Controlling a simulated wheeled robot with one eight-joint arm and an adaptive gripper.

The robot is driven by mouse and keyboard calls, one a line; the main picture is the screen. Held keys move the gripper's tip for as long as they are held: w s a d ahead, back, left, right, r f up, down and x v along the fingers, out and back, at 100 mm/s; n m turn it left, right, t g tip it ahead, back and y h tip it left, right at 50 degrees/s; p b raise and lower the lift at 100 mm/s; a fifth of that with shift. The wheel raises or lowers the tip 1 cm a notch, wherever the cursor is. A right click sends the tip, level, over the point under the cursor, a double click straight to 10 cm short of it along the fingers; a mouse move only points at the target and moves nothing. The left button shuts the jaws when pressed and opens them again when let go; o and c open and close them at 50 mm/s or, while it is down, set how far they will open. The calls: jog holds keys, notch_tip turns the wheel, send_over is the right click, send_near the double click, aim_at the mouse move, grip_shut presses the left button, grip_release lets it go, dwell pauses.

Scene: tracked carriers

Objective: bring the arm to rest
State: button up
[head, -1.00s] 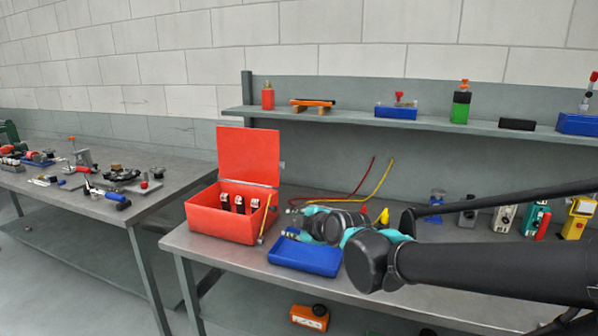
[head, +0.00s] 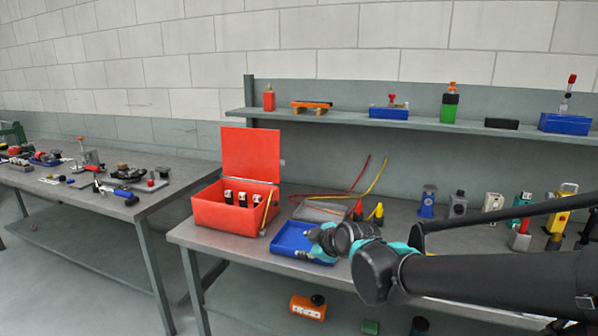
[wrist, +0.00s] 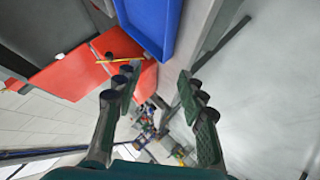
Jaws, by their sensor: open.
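My arm reaches in from the right in the head view, bent at its elbow above the front of the workbench. My gripper (wrist: 163,88) is open and empty in the wrist view, its two fingers wide apart. In the head view my wrist hangs beside and partly over a blue tray (head: 287,238), and the fingers are hard to make out there. The blue tray also shows at the top of the wrist view (wrist: 148,22), apart from the fingers.
An open red box (head: 215,210) with several dark-and-white items stands left of the tray. Red and yellow cables and a grey tray (head: 318,211) lie behind. Several small devices line the bench's back right. A shelf (head: 350,118) runs above. Another cluttered table (head: 60,195) stands left.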

jog(key=s+d+f+m+g+h, duration=0.5)
jog(key=s+d+f+m, duration=0.7)
jog(key=d, duration=0.5)
notch_tip(320, 180, down, 2)
jog(key=m, duration=0.3)
jog(key=shift+s+f+g, duration=0.15)
jog(key=shift+f+g, duration=0.1)
jog(key=shift+g, duration=0.05)
